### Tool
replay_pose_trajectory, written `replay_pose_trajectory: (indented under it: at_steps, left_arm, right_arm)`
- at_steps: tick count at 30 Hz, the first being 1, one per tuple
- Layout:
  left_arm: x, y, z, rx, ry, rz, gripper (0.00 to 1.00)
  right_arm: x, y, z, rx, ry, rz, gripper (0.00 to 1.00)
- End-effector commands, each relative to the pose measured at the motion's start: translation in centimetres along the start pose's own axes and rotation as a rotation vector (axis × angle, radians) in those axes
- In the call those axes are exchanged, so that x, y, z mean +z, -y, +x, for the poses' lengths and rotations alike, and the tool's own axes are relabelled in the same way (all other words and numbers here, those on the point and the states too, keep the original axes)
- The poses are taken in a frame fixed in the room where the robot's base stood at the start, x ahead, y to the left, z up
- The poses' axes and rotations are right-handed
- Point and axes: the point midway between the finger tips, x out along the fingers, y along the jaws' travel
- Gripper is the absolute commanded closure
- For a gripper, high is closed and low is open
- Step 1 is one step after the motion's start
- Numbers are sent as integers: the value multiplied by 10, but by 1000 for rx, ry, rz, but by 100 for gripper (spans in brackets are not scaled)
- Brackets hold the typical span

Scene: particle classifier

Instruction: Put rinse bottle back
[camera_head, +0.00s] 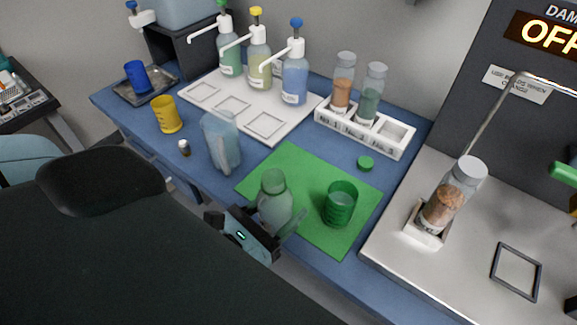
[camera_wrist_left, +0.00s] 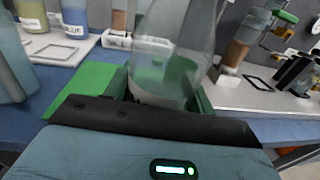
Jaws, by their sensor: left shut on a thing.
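My left gripper (camera_head: 262,238) is shut on a clear bottle (camera_head: 274,205) with a greenish neck. The bottle is upright over the near left part of the green mat (camera_head: 300,168). In the left wrist view the bottle (camera_wrist_left: 172,45) stands between the fingers, with pale contents low in it. I cannot tell if its base touches the mat. A white rack (camera_head: 330,122) has two filled bottles in its left and middle slots, and its right slot is empty. My right gripper is not seen.
A green cup (camera_head: 341,203) stands on the mat just right of the held bottle. A clear pitcher (camera_head: 221,142) and a yellow cup (camera_head: 167,114) stand left. Pump bottles stand on a white tray (camera_head: 275,143) behind. A brown-filled bottle (camera_head: 452,195) sits in a holder at right.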

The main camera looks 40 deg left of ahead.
Motion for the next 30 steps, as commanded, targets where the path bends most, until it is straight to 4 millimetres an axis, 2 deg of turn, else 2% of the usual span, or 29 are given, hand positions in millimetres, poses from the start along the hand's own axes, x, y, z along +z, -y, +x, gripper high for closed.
replay_pose_trajectory:
  at_steps: [8, 16, 24, 30]
  left_arm:
    - [3, -3, 3, 1, 4, 1, 80]
    - [1, -36, 44, 2, 10, 5, 80]
    - [-6, -71, 90, 3, 6, 2, 80]
    - [-10, -88, 111, 2, 4, -1, 80]
  right_arm:
    - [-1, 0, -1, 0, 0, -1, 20]
    - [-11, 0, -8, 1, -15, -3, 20]
    - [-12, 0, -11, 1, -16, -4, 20]
    - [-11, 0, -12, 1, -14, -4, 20]
